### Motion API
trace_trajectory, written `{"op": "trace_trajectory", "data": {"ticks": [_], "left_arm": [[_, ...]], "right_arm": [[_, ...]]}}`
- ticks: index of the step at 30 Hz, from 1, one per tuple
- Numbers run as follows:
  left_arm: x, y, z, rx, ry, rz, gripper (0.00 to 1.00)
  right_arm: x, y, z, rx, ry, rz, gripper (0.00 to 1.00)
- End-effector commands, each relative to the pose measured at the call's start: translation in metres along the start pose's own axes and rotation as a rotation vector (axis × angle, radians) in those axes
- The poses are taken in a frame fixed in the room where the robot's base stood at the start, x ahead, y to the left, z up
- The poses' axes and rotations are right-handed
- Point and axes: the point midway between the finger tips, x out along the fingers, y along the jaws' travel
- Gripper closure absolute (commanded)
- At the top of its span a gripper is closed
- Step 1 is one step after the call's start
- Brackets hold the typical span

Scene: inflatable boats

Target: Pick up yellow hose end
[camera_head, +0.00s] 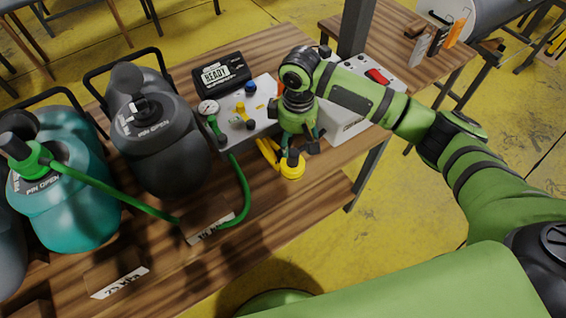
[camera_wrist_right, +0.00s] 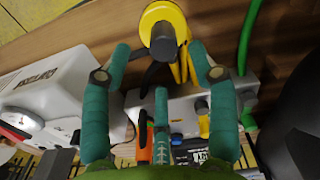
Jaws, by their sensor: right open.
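The yellow hose end (camera_head: 291,170) is a round yellow cap with a dark stub, on the wooden table in front of the grey pump unit. In the right wrist view the yellow hose end (camera_wrist_right: 163,17) shows at the top middle, with yellow hose running down from it. My right gripper (camera_head: 300,148) is above and just behind it in the head view, pointing down. In the wrist view my right gripper (camera_wrist_right: 159,50) has its teal fingers spread, with the hose end beyond and between the tips. No contact shows. My left gripper is out of view.
The grey pump unit (camera_head: 238,107) with gauge and valves stands close to the gripper. A white box (camera_head: 350,127) is to its right. A green hose (camera_head: 243,190) runs to a teal inflated boat part (camera_head: 75,205). Dark inflated tubes (camera_head: 155,150) stand left. Front-right tabletop is clear.

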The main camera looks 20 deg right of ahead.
Motion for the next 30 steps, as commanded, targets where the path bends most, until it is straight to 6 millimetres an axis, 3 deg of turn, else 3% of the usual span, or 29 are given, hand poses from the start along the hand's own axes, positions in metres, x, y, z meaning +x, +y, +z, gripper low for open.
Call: {"op": "trace_trajectory", "data": {"ticks": [14,23,27,30], "left_arm": [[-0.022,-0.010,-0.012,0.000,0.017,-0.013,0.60],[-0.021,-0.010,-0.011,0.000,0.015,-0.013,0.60],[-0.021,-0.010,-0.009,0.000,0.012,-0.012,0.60],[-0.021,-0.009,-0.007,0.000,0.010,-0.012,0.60]], "right_arm": [[0.058,-0.004,-0.004,0.002,-0.003,0.000,0.40],[0.064,-0.004,-0.005,0.002,0.001,0.002,0.40],[0.064,-0.004,-0.005,0.002,0.001,0.001,0.96],[0.064,-0.004,-0.005,0.002,0.000,0.001,1.00]]}}
